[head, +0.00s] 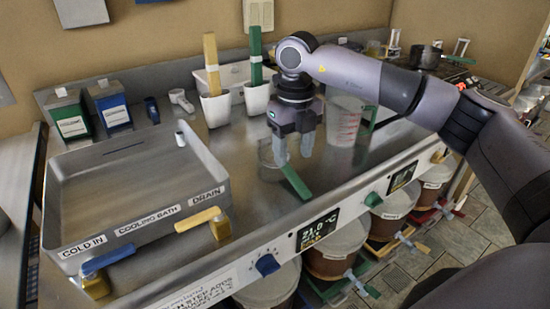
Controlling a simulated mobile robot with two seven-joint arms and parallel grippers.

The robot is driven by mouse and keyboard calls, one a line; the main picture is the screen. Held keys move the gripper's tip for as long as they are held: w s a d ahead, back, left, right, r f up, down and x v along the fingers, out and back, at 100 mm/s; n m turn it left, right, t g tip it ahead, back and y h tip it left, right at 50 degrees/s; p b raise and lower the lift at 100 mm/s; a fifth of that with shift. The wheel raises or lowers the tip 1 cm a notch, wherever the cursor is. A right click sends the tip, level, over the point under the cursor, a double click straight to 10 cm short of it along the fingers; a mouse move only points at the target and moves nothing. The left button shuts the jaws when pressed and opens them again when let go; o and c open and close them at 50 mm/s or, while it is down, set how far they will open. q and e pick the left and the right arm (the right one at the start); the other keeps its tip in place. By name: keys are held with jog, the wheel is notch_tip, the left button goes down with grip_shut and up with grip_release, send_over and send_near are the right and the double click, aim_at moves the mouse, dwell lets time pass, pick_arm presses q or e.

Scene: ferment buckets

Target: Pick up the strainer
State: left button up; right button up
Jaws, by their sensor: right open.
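The strainer (269,172) looks like a small grey metal bowl with a green handle (295,183). It sits on the steel counter in the middle of the head view, with the handle pointing toward the front right. My right gripper (293,151) points down over the strainer. Its two fingers are apart with nothing held between them. The fingertips overlap the bowl and the base of the handle in the picture, hiding part of them, and I cannot tell whether they touch. My left gripper is not in view.
A clear measuring jug (345,122) stands just right of the gripper. White cups (216,109) with yellow and green upright pieces stand behind. A steel cooling bath (130,180) fills the left. The counter's front panel carries a blue knob (267,265) and a green knob (373,199).

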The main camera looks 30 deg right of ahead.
aim_at(292, 175)
jog(key=f, duration=0.5)
jog(key=shift+s+f, duration=0.2)
jog(key=shift+f, duration=0.1)
jog(key=shift+a, duration=0.1)
grip_shut()
jog(key=shift+r, duration=0.1)
